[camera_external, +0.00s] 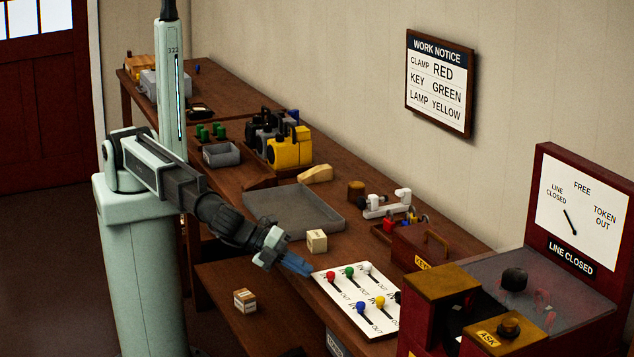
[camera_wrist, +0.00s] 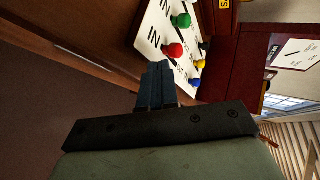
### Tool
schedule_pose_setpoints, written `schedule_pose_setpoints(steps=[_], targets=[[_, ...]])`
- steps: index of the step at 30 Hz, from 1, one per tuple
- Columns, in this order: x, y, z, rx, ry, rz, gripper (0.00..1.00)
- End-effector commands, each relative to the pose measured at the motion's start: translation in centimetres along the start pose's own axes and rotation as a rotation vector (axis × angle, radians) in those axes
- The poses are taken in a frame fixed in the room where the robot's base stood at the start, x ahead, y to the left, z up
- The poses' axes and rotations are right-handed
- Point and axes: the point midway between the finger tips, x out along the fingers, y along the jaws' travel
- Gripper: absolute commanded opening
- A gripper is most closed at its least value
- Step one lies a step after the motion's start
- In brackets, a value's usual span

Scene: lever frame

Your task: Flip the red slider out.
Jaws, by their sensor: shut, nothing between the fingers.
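The white slider board (camera_external: 349,315) lies on the bench with several coloured knobs in slots marked IN and OUT. The red slider (camera_external: 330,276) is at the board's left corner, at the IN end of its slot. In the wrist view the red slider (camera_wrist: 173,50) shows just beyond the fingertips, beside an IN label. My gripper (camera_external: 308,270) is shut and empty, its blue fingers pointing at the red slider from the left. In the wrist view my gripper (camera_wrist: 155,72) appears close to the red slider; I cannot tell whether they touch.
Green (camera_external: 350,271), blue (camera_external: 361,307) and yellow (camera_external: 380,301) sliders share the board. A wooden block (camera_external: 317,241) stands just behind my gripper, near a grey tray (camera_external: 270,207). A dark red machine (camera_external: 560,300) reading LINE CLOSED stands at right. A notice (camera_external: 439,84) hangs on the wall.

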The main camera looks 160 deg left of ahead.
Motion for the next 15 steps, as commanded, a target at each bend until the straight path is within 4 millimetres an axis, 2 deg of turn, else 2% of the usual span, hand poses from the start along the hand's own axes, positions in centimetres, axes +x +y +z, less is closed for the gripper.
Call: schedule_pose_setpoints(steps=[1,6,15], targets=[[0.8,-0.5,-0.1,-0.001,-0.001,0.0,0.0],[2.1,-1.3,-0.1,0.0,0.0,0.0,0.0],[2.6,-1.6,0.0,0.0,0.001,0.0,0.0]])
